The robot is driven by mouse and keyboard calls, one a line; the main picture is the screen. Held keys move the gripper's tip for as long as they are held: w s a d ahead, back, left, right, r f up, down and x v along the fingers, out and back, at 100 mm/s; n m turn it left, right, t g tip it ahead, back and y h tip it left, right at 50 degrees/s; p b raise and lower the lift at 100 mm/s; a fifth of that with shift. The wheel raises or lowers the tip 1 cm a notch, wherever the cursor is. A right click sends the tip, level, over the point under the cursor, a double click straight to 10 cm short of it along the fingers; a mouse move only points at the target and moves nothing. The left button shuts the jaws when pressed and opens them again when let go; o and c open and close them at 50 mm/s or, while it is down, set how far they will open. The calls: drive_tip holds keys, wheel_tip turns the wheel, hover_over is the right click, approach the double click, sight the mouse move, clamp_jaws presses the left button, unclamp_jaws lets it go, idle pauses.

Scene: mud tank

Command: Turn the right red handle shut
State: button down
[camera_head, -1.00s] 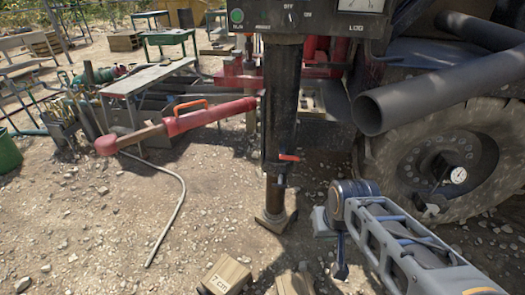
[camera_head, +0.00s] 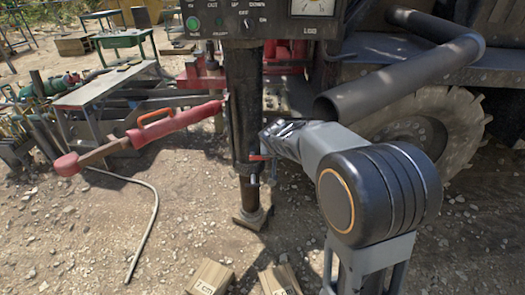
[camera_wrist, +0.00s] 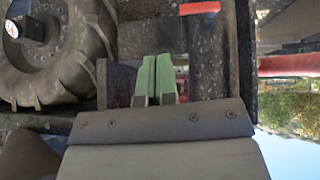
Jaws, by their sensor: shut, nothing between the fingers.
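A short red handle (camera_head: 260,157) sticks out from the right side of the black post (camera_head: 243,110), level or nearly so. In the wrist view a red handle (camera_wrist: 200,8) shows at the top edge, above and right of my fingers, apart from them. My gripper (camera_wrist: 154,58) has green fingers, shut together and empty. In the head view my arm reaches to the right side of the post, just above the handle; the fingers are hard to make out there.
A control panel (camera_head: 250,18) with a green button and a gauge sits above the post. A dark pipe (camera_head: 400,80) and a big tyre (camera_head: 425,130) stand at the right. Wooden blocks (camera_head: 210,278) lie on the gravel at the front.

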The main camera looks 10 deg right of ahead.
drive_tip(key=w+a+f+t+p, duration=0.1)
drive_tip(key=w+a+f, duration=0.1)
drive_tip(key=w, duration=0.8)
drive_tip(key=shift+w+a+f+t+y, duration=0.15)
drive_tip(key=shift+a+f+t+y, duration=0.15)
drive_tip(key=shift+a+t, duration=0.15)
drive_tip(key=shift+f, duration=0.1)
drive_tip(key=p, duration=0.1)
hover_over(259, 156)
drive_tip(key=s+d, duration=0.1)
drive_tip(key=s, duration=0.1)
wheel_tip(259, 156, down, 6)
drive_tip(key=shift+w+f+b, duration=0.15)
drive_tip(key=shift+f+b, duration=0.4)
drive_tip(key=shift+f, duration=1.9)
